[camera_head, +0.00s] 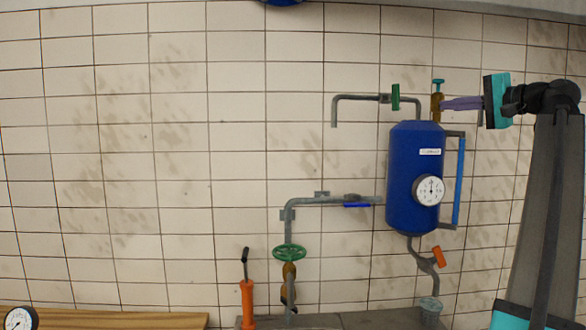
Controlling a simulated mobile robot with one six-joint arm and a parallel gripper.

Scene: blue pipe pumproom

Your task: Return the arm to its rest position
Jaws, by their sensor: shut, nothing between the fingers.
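My arm rises at the right of the head view and bends left at its top. My gripper (446,104) is the purple pair of fingers at its end, pointing left. The fingers look closed together, with nothing seen between them. Their tips are at or beside the brass valve (436,106) with a teal handle (438,83) above the blue tank. I cannot tell whether they touch it or are only in front of it.
The blue tank (408,180) with a gauge (429,190) is on the tiled wall below my gripper. A green-handled valve (395,97) is to its left. The wall at left is bare.

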